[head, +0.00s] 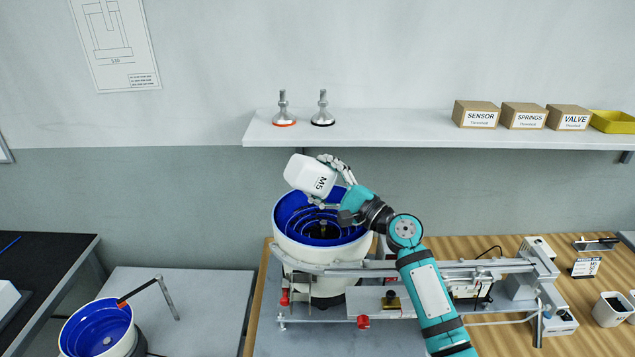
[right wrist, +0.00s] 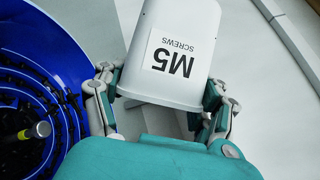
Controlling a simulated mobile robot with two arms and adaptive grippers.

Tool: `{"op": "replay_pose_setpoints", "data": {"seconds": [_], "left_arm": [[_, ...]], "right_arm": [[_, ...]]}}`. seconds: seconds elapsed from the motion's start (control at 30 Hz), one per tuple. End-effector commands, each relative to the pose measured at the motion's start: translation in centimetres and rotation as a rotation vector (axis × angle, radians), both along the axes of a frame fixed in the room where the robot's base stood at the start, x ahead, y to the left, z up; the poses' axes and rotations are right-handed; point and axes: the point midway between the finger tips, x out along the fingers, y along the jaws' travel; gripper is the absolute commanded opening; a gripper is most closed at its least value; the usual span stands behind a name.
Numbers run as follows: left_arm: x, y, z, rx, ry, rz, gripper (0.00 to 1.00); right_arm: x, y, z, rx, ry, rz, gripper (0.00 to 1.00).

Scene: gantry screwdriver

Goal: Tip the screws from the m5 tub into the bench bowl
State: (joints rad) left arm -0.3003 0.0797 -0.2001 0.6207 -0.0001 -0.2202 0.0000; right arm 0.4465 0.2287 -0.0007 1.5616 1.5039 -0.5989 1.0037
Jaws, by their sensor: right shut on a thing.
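The white M5 tub (head: 308,174) is tilted well over above the rim of the blue-lined bench bowl (head: 283,211) in the head view. My right gripper (head: 330,181) is shut on the tub, with its fingers on both sides of it. In the right wrist view the tub (right wrist: 178,50) shows its "M5 SCREWS" label between the fingers (right wrist: 163,97). Its opening and inside are hidden. The bowl (right wrist: 45,40) is at the left there, with many small dark screws on its spiral tracks. My left gripper is not in view.
A rail mechanism (head: 455,268) runs right from the bowl across the wooden bench. A small white tub (head: 613,308) with dark contents stands at the far right. A second blue bowl (head: 97,328) is at lower left. A shelf (head: 400,126) with boxes hangs behind.

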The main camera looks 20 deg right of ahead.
Motion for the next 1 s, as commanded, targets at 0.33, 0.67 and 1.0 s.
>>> {"op": "replay_pose_setpoints", "data": {"seconds": [0.33, 0.67, 1.0], "left_arm": [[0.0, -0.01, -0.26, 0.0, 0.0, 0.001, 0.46], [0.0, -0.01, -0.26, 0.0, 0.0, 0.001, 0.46], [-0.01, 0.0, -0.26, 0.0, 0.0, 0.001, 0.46]], "right_arm": [[0.1, -0.41, -0.06, 0.109, 0.026, -0.002, 0.3], [0.1, -0.4, -0.09, 0.108, 0.027, -0.001, 0.3], [0.1, -0.4, -0.1, 0.107, 0.027, -0.001, 0.3]]}}
